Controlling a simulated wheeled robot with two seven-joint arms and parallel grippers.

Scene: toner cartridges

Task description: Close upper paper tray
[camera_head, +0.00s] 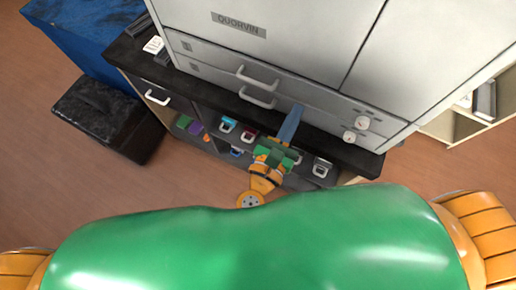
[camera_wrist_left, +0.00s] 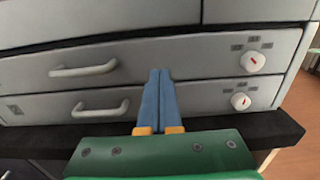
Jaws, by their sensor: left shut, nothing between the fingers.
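The upper paper tray (camera_head: 215,57) is a grey drawer front in the large grey machine, with a pale handle (camera_head: 258,81) and a round knob (camera_head: 362,122). It looks about flush with the machine and with the lower tray (camera_wrist_left: 45,105) under it. My left gripper (camera_head: 297,108) is shut and empty, its blue fingers pointing at the tray fronts. In the left wrist view its fingertips (camera_wrist_left: 159,72) overlap the upper tray, between the handle (camera_wrist_left: 83,68) and the knob (camera_wrist_left: 252,62). I cannot tell whether they touch it. My right gripper is out of view.
The machine stands on a black-topped cabinet (camera_head: 122,50) whose shelves hold several toner cartridges (camera_head: 227,124) below the trays. A dark box (camera_head: 100,110) stands on the floor at left, near a blue block (camera_head: 85,25). The lower tray's handle (camera_head: 257,101) sticks out.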

